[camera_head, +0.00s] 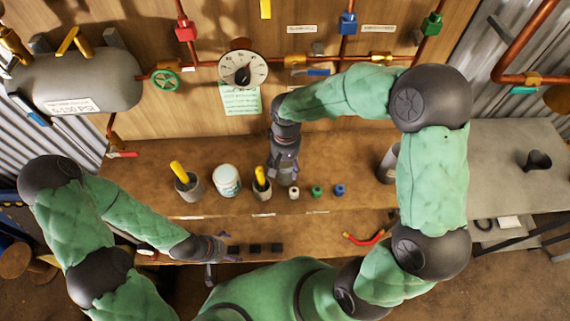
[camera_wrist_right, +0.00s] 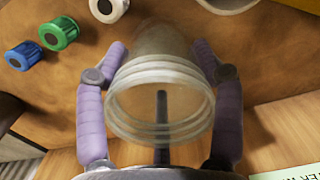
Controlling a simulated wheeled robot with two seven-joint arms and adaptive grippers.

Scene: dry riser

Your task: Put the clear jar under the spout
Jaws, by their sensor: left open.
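The clear jar (camera_wrist_right: 160,95) sits between the two purple fingers of my right gripper (camera_wrist_right: 162,58), with its threaded mouth toward the wrist camera. The fingers lie against its sides and look shut on it. In the head view my right gripper (camera_head: 286,177) is over the bench behind the small caps, and it hides the jar there. A copper pipe (camera_head: 110,128) with a red lever (camera_head: 122,154) comes down at the left below the grey tank; its outlet is too small to make out. My left gripper (camera_head: 222,260) is open and empty near the bench's front edge.
Grey cups with yellow handles (camera_head: 189,187) (camera_head: 262,187) and a white tub (camera_head: 227,182) stand left of my right gripper. White, green (camera_head: 317,191) and blue (camera_head: 340,190) caps lie to its right. A round gauge (camera_head: 243,70) is above. The left bench is fairly clear.

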